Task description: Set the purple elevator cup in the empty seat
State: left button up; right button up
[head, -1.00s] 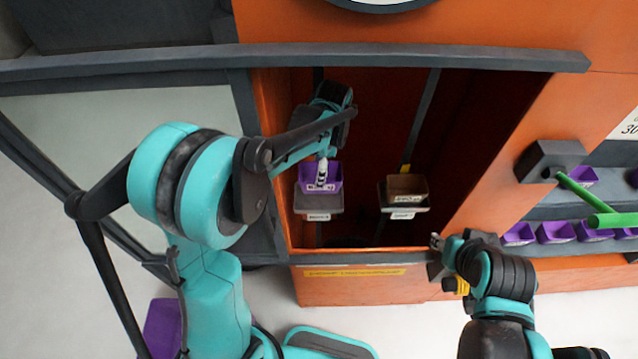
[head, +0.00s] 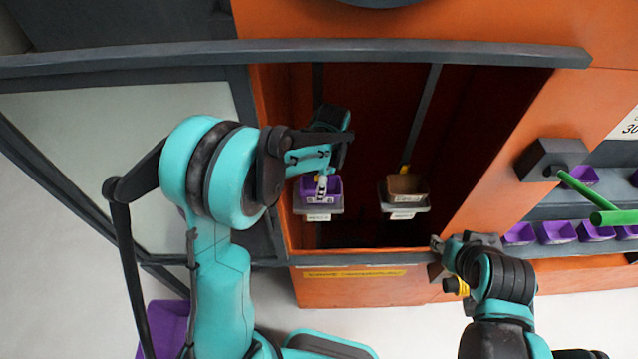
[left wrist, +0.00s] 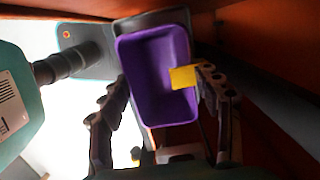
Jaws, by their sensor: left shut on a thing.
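The purple elevator cup (head: 333,184) is at the left grey seat (head: 318,209) inside the orange shaft. It appears upright and low against the seat; whether it is fully down cannot be told. My left gripper (head: 322,182) is shut on the cup from above. In the left wrist view the cup's open inside (left wrist: 155,75) shows between the fingers of my left gripper (left wrist: 165,100), with a yellow tab (left wrist: 183,77) at its right rim. Fingers and arm hide part of the cup. My right gripper (head: 437,243) is by the opening's lower right corner; its fingers are too small to read.
A brown cup (head: 407,187) sits in the right grey seat (head: 405,205). A grey rail (head: 420,55) crosses above the opening, and the orange walls are close around my left gripper. More purple cups (head: 557,233) stand on the right shelf beside a green bar (head: 585,190).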

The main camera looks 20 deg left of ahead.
pick_arm(q)
jog(key=shift+f+b, duration=0.35)
jog(key=shift+f, duration=0.2)
jog(key=o, duration=1.8)
jog(key=shift+r, duration=0.1)
jog(key=shift+r+p, duration=0.6)
jog(key=shift+p, duration=0.1)
notch_tip(320, 180, up, 12)
jog(key=d+p, duration=0.1)
jog(key=shift+w+d, duration=0.15)
jog(key=shift+d, duration=0.05)
